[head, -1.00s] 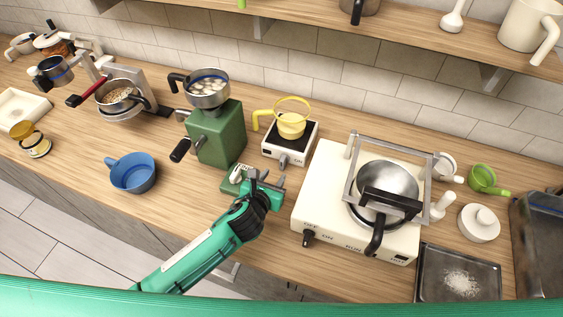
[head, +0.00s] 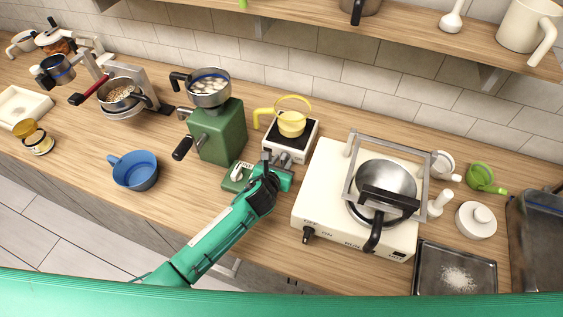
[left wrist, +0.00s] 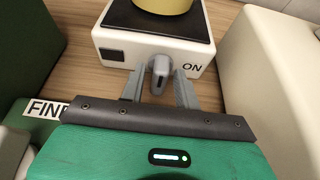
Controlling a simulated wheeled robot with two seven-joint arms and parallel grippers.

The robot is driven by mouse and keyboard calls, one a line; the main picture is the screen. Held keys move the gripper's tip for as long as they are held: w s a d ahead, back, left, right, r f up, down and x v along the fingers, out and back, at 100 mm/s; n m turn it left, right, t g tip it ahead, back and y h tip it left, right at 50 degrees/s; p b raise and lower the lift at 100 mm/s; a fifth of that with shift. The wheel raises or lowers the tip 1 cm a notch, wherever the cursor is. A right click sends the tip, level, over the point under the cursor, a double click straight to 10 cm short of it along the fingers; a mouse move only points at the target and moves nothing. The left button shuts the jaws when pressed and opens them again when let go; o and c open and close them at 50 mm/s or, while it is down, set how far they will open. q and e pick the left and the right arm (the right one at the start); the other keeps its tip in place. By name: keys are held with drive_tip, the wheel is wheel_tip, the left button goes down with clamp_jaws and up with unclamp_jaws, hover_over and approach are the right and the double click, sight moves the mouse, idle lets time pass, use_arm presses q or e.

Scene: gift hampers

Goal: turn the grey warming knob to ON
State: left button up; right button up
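The grey warming knob (left wrist: 160,68) is on the front face of a small white warmer (left wrist: 184,50) with a black top. Its grip stands about upright, and the "ON" label is to its right; a dark square is to its left. In the head view the warmer (head: 304,146) carries a yellow pot (head: 291,123), and the knob is largely hidden by my gripper. My left gripper (left wrist: 159,78) is open in front of the warmer, with one finger on each side of the knob. I cannot tell whether they touch it. My right gripper is not in view.
A green grinder (head: 220,132) stands left of the warmer, its base and lever close to my gripper. A cream stove (head: 322,200) with a pan (head: 385,183) stands to the right. A blue pot (head: 134,172) sits further left. Bare counter lies in front.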

use_arm(q)
clamp_jaws()
drive_tip(key=shift+d+r+m+t+y+p, duration=0.15)
drive_tip(key=shift+m+t+y+p, duration=0.15)
drive_tip(key=shift+m+y+p, duration=0.65)
drive_tip(key=shift+d+m+p, duration=0.1)
drive_tip(key=shift+m+p, duration=0.65)
drive_tip(key=shift+p, duration=0.05)
drive_tip(key=shift+f+t+y, duration=0.25)
drive_tip(key=shift+t+y, duration=0.1)
drive_tip(key=shift+t, duration=0.05)
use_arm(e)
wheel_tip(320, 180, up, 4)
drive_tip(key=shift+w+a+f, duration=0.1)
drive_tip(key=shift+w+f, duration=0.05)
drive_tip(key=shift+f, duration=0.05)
use_arm(q)
drive_tip(key=shift+s, duration=0.1)
drive_tip(key=shift+o, duration=1.1)
unclamp_jaws()
